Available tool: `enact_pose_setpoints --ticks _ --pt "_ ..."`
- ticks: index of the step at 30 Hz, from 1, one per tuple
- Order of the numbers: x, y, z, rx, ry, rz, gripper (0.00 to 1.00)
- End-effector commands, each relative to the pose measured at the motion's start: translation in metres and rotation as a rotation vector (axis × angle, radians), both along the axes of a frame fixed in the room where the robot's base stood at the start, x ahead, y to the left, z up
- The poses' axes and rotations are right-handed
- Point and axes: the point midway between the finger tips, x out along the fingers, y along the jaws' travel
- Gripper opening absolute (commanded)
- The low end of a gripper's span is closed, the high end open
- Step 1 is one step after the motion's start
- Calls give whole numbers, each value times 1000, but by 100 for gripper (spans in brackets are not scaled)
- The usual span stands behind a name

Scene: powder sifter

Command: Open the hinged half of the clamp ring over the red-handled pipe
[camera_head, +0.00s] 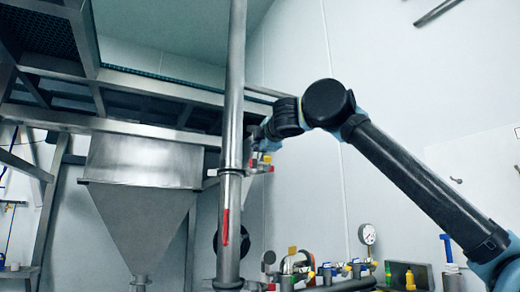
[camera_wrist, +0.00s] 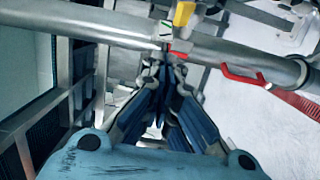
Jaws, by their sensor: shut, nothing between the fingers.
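The steel pipe (camera_head: 230,95) stands upright in the head view, with a red handle (camera_head: 226,228) on its lower part. In the wrist view the pipe (camera_wrist: 110,27) runs across the top, with the red handle (camera_wrist: 243,76) to the right. The clamp ring (camera_wrist: 166,32) is near the centre top; I cannot tell its hinged half apart. My gripper (camera_wrist: 162,66) is shut and empty, its fingertips close to the clamp; contact is unclear.
A steel hopper (camera_head: 142,170) and frame stand to the left. More pipework and a gauge (camera_head: 367,234) are at the lower right.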

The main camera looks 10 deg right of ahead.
Motion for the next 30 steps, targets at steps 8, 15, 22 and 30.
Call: enact_pose_setpoints --ticks 8,15,22,30 --pt "-8 -6 0 0 0 2 0" --pt "-13 -12 0 0 1 1 0" --pt "-14 -14 0 -1 1 -1 0" --pt "-9 -14 -11 14 19 -27 0"
